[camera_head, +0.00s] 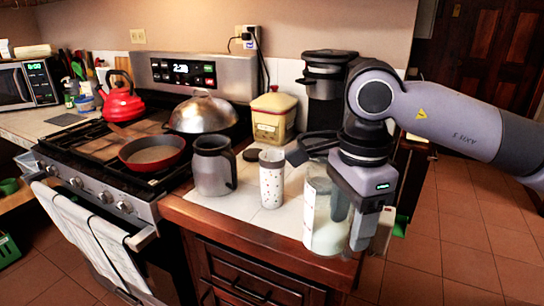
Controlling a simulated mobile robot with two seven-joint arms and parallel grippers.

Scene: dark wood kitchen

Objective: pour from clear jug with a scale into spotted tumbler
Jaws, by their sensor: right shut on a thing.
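The clear jug (323,232) is near the counter's right front corner, with pale contents in its lower part. It looks upright; I cannot tell whether its base touches the counter. My right gripper (352,226) reaches down from the right and is shut on the jug at its right side, hiding part of it and its handle. The scale marks are too small to make out. The spotted tumbler (272,181), white with dark specks, stands upright on the counter left of the jug, apart from it. My left gripper is not in view.
A grey pitcher (213,166) stands close left of the tumbler. A yellow canister (273,117) and a black coffee maker (325,88) stand behind. The stove (105,180) with a red pan (152,152) is at left. Little counter (240,203) is bare in front.

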